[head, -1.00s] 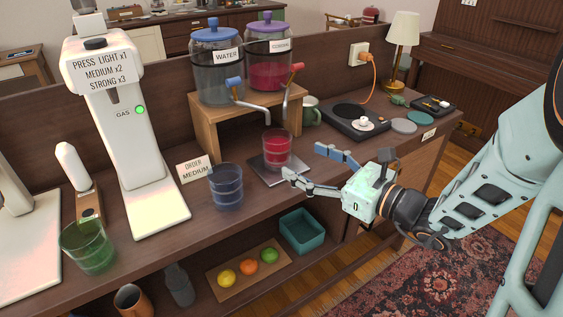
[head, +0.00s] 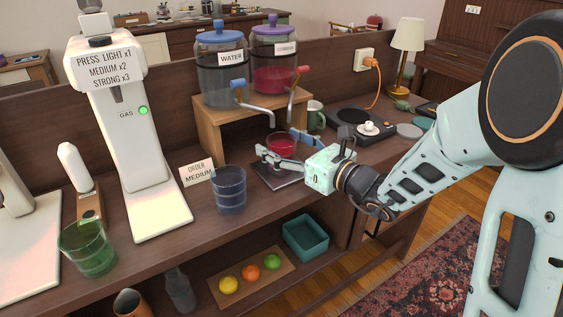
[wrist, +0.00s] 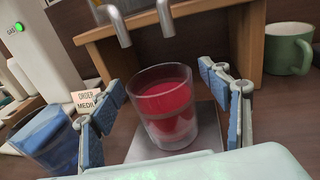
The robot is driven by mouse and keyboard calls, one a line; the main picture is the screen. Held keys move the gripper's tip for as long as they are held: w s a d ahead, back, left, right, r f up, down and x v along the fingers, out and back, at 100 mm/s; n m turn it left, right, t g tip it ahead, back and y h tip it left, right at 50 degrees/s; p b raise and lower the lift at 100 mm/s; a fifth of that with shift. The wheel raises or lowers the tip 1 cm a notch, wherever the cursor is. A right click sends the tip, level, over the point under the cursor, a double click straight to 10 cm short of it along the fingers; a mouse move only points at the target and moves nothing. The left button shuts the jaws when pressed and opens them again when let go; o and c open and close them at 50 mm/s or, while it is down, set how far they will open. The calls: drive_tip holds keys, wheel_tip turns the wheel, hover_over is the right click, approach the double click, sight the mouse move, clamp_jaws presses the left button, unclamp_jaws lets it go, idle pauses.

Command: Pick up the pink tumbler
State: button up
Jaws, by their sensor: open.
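The pink tumbler (head: 281,146) is a clear glass with pink-red contents, upright on a square metal plate (head: 289,181) below the dispenser taps. It fills the middle of the wrist view (wrist: 163,107). My gripper (head: 279,144) is open, with one finger on each side of the tumbler. In the wrist view the fingers (wrist: 162,90) stand apart, with visible gaps to the glass on both sides. In the head view the near finger hides part of the tumbler's lower body.
A blue tumbler (head: 229,190) stands left of the plate, near the order card (head: 197,172). A wooden stand (head: 211,137) with two drink jars is behind. A green mug (wrist: 288,48) is at right. A green glass (head: 88,248) is far left.

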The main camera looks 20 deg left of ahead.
drive_tip(key=c, duration=1.4)
drive_tip(key=shift+c, duration=1.2)
drive_tip(key=shift+r, duration=0.15)
